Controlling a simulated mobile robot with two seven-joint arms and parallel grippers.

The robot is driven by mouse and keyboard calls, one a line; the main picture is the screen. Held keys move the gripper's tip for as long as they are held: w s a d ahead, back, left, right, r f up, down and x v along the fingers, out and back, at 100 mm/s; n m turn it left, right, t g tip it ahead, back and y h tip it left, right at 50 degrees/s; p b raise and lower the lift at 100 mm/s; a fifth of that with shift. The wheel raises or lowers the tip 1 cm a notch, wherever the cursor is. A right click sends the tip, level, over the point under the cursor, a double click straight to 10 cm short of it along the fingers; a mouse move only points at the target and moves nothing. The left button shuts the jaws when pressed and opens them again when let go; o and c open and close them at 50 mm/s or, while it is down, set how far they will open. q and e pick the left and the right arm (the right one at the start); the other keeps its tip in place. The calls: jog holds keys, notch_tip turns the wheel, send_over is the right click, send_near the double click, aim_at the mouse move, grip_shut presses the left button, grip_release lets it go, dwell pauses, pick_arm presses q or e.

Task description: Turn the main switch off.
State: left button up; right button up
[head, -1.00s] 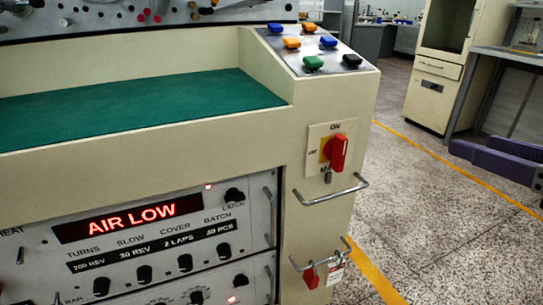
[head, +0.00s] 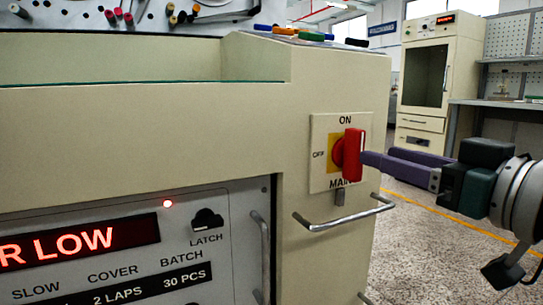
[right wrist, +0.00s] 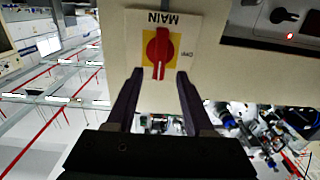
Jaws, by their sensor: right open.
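The main switch has a red handle (head: 353,155) on a white plate with a yellow square, on the front of the cream machine. The handle stands upright, in line with ON above and MAIN below; OFF is at the left. In the right wrist view the picture is upside down and the handle (right wrist: 160,48) shows between my fingers. My right gripper (head: 374,156) comes in from the right with its purple fingers at the handle. It is open, with a fingertip (right wrist: 159,75) on each side; I cannot tell whether they touch it. My left gripper is out of view.
A metal bar handle (head: 345,214) sticks out just below the switch. To the left is a panel with a red lit display (head: 80,243) and a latch knob (head: 207,220). A cream cabinet (head: 442,70) and shelves stand behind, across speckled floor.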

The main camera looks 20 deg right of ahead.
aim_at(361, 149)
jog(key=shift+w+a+b, duration=0.15)
jog(key=shift+w+b, duration=0.4)
jog(key=shift+w, duration=2.15)
jog(key=shift+c, duration=0.4)
grip_shut()
